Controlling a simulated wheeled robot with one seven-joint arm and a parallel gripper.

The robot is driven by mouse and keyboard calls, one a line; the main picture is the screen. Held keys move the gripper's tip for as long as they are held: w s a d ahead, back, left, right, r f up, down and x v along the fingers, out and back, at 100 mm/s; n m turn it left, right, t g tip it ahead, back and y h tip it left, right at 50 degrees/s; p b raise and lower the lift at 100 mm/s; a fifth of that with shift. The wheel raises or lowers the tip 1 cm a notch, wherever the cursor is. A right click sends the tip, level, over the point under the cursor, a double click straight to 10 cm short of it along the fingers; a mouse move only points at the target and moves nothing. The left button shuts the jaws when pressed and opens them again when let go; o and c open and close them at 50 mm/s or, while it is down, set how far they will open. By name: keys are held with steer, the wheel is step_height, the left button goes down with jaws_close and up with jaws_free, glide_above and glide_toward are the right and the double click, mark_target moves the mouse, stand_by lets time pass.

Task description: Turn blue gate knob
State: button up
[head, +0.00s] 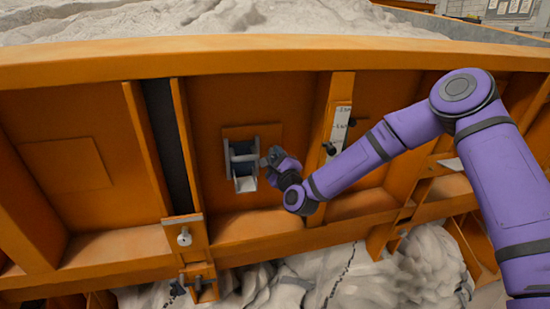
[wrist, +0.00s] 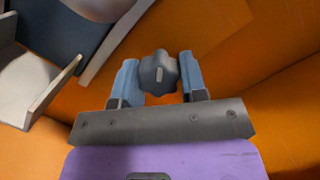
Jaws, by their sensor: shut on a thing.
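A dark grey lobed knob (wrist: 158,73) with a pale mark on its face shows in the wrist view; it looks grey rather than blue. My gripper (wrist: 158,78) has its two blue fingers on either side of the knob and is shut on it. In the head view my gripper (head: 271,160) is at the right side of a small grey gate with a chute (head: 245,184), set in the orange wall. The knob is not clearly distinguishable there. Part of the pale chute (wrist: 30,95) shows at the left of the wrist view.
The orange sandbed wall (head: 80,110) fills the head view, with sand (head: 200,20) above it. A dark knob (head: 330,148) sits by a white scale (head: 342,122) to the right. A grey knob (head: 184,238) is on a bracket lower left. Upright ribs flank the gate.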

steer(key=m, duration=0.3)
steer(key=m+t+h, duration=0.1)
steer(key=m, duration=0.3)
steer(key=shift+f+h, duration=0.15)
steer(key=shift+h, duration=0.15)
steer(key=shift+a+m, duration=0.1)
steer(key=shift+m, duration=0.2)
steer(key=o, duration=0.9)
steer(key=shift+o, duration=0.2)
steer(key=v, duration=1.1)
steer(key=shift+f, duration=0.1)
